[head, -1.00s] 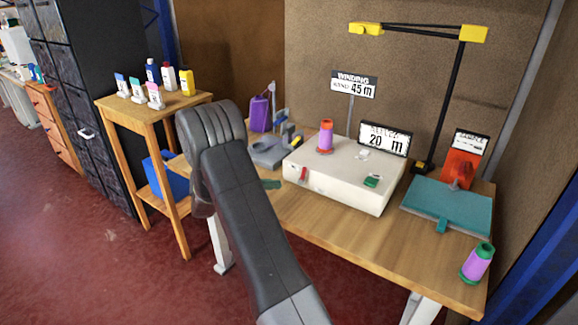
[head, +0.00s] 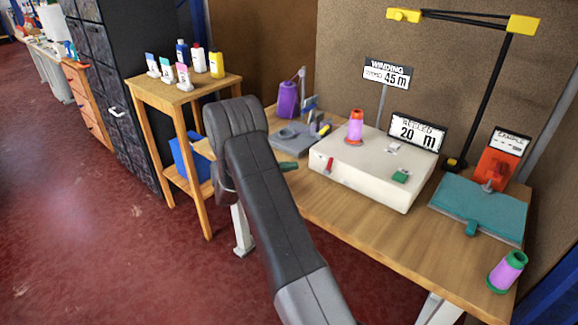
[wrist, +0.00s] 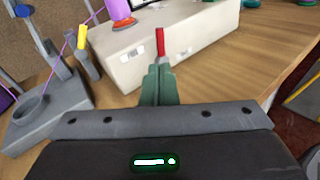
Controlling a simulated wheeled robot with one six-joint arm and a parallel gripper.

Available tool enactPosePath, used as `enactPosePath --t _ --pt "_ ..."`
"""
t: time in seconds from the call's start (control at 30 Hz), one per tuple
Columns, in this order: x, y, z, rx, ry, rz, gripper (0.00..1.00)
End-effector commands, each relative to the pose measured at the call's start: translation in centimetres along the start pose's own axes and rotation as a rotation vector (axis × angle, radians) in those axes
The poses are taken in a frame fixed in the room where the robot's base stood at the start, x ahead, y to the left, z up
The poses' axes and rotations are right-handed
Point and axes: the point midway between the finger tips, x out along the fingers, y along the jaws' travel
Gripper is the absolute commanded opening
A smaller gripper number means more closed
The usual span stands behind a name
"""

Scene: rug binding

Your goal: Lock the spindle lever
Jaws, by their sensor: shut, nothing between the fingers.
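A red lever (head: 328,165) stands at the left end of the front of the white winder box (head: 362,190). A purple and orange spool (head: 356,128) stands upright on top of the box. My gripper (head: 289,166) has green fingers and is shut and empty, just left of the box and the lever in the head view. In the wrist view the closed fingers (wrist: 160,82) point at the box's front, and the red lever (wrist: 160,42) shows just past their tips. I cannot tell whether they touch it.
A green button (head: 400,176) and a white switch sit on the box. A grey device (head: 292,140) stands left of it. A teal plate (head: 478,212) and another spool (head: 507,271) are on the right. The table front (head: 400,240) is clear.

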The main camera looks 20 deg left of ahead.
Motion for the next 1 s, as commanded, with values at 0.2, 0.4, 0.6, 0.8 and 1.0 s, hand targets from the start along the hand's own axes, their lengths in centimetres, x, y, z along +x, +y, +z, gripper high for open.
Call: enactPosePath --t 0.2,0.4,0.6,0.8,1.0 --pt "5.0 -0.1 0.1 -0.002 0.000 -0.004 0.00" --pt "8.5 -0.1 0.1 -0.002 0.000 -0.004 0.00" --pt "10.3 -0.1 0.0 -0.001 0.001 -0.002 0.00" --pt "10.6 0.0 0.0 -0.001 0.000 0.000 0.00" --pt "10.5 0.0 0.0 0.000 0.001 -0.001 0.00"
